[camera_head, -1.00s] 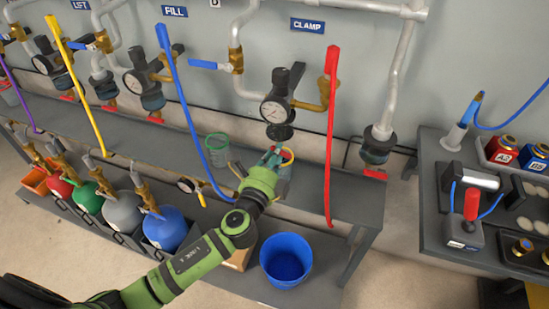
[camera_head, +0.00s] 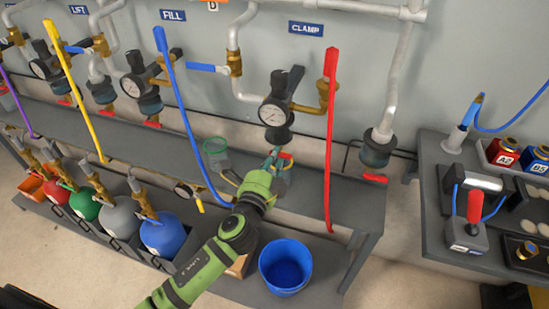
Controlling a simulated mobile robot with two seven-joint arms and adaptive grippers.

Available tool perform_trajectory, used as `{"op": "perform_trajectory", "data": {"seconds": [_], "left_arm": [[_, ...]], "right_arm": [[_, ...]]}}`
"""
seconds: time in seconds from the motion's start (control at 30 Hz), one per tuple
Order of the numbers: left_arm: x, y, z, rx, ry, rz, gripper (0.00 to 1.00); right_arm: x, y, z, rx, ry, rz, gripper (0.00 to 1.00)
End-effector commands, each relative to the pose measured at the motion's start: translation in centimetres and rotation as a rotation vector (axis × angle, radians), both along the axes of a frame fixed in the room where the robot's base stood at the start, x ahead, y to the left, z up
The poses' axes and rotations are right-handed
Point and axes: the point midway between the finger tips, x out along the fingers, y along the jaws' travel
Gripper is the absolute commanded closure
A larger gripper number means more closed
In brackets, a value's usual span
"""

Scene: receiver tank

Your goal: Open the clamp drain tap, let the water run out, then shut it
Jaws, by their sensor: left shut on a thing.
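The clamp line hangs under the CLAMP sign (camera_head: 306,28), with a round gauge (camera_head: 273,112) and a dark bowl (camera_head: 278,134). Just below the bowl is a small red handle, the clamp drain tap (camera_head: 287,157). My left gripper (camera_head: 276,158) is at this handle and shut on it; the fingers partly hide it. Which way the tap is turned cannot be told, and no running water can be made out. A greyish vessel (camera_head: 281,184) shows partly behind the gripper, below the tap. My right gripper is not in view.
A long red lever (camera_head: 330,150) stands just right of the tap, and a blue lever (camera_head: 185,110) to the left. A blue bucket (camera_head: 285,267) stands below. A side bench (camera_head: 437,215) is at right.

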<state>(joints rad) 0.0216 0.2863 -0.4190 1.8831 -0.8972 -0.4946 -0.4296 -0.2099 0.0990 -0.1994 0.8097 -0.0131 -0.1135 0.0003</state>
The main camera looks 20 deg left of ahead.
Motion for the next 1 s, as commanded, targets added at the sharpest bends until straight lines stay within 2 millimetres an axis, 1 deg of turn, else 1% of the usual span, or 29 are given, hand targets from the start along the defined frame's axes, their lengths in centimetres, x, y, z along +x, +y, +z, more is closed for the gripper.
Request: {"op": "perform_trajectory", "data": {"seconds": [0.13,0.17,0.2,0.23,0.53,0.67,0.77,1.0], "left_arm": [[0.0,0.0,0.0,-0.003,0.0,0.0,1.0],[0.0,0.0,0.0,-0.003,0.0,0.0,0.79],[0.0,0.0,0.0,-0.002,0.0,0.0,0.63],[0.0,0.0,0.0,-0.002,0.0,0.0,0.59],[0.0,0.0,0.2,0.0,-0.004,0.0,0.59],[-0.5,0.0,0.2,0.0,-0.004,0.0,0.59],[-1.6,0.0,0.1,0.0,-0.002,0.0,0.59],[-5.4,0.2,-0.1,-0.002,0.003,0.0,0.59]], "right_arm": [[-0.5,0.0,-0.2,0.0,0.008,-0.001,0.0],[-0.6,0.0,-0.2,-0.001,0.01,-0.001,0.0],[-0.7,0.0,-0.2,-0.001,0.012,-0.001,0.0],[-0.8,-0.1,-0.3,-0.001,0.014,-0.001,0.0],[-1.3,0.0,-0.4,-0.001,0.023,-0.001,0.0],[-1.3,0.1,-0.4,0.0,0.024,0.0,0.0],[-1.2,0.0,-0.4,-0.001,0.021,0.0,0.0],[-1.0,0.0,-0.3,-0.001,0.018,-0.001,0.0]]}}
